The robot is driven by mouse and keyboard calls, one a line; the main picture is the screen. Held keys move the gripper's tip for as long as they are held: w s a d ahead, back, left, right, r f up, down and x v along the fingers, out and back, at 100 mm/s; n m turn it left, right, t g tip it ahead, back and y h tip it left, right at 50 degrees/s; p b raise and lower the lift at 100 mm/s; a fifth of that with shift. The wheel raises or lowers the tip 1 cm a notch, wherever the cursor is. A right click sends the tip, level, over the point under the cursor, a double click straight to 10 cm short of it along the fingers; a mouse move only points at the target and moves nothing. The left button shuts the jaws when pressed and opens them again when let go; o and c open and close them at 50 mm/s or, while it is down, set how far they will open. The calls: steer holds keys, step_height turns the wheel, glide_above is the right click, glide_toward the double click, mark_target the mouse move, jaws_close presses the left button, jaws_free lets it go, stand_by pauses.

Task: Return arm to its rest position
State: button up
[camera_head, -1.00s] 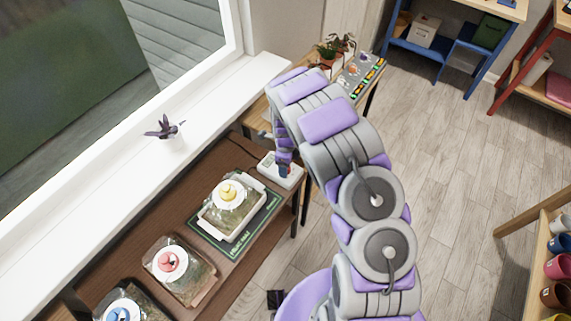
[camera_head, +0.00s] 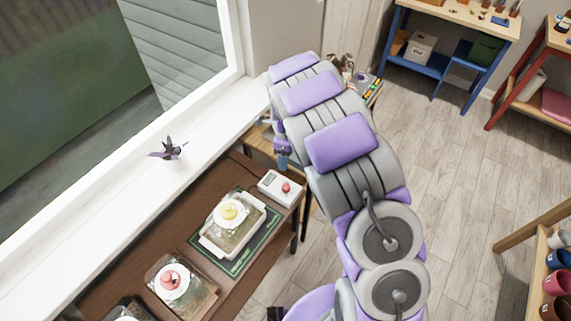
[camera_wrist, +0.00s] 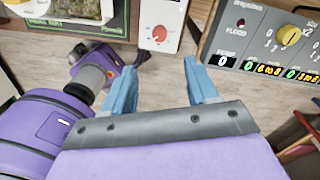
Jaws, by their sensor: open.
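My arm rises over the right end of the brown table in the head view, its upper links raised and bent. My gripper (camera_wrist: 203,85) shows in the wrist view with two blue fingers apart and nothing between them. In the head view only a blue finger part (camera_head: 283,160) shows beside the arm, above the white box with a red knob (camera_head: 281,188). That box also shows in the wrist view (camera_wrist: 172,14), beyond the fingers and apart from them.
A tray with a yellow knob (camera_head: 232,243) sits on a green mat (camera_head: 240,268); a tray with a red knob (camera_head: 176,282) is nearer. A control panel (camera_wrist: 262,40) is close right of the fingers. A potted plant (camera_head: 167,152) stands on the white sill (camera_head: 120,203).

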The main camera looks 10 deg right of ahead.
steer(key=shift+r, duration=0.95)
steer(key=s+d+r+n, duration=0.4)
steer(key=s+r, duration=0.3)
steer(key=s, duration=0.1)
steer(key=s+d+r+n, duration=0.4)
steer(key=s+r+n, duration=0.1)
steer(key=s+r, duration=0.3)
steer(key=s+r+n, duration=0.1)
steer(key=s+n, duration=0.5)
steer(key=s, duration=0.6)
steer(key=s+r+n+g, duration=0.1)
steer(key=s+r+n, duration=0.1)
steer(key=s+n, duration=0.5)
steer(key=s, duration=0.5)
steer(key=shift+r, duration=0.25)
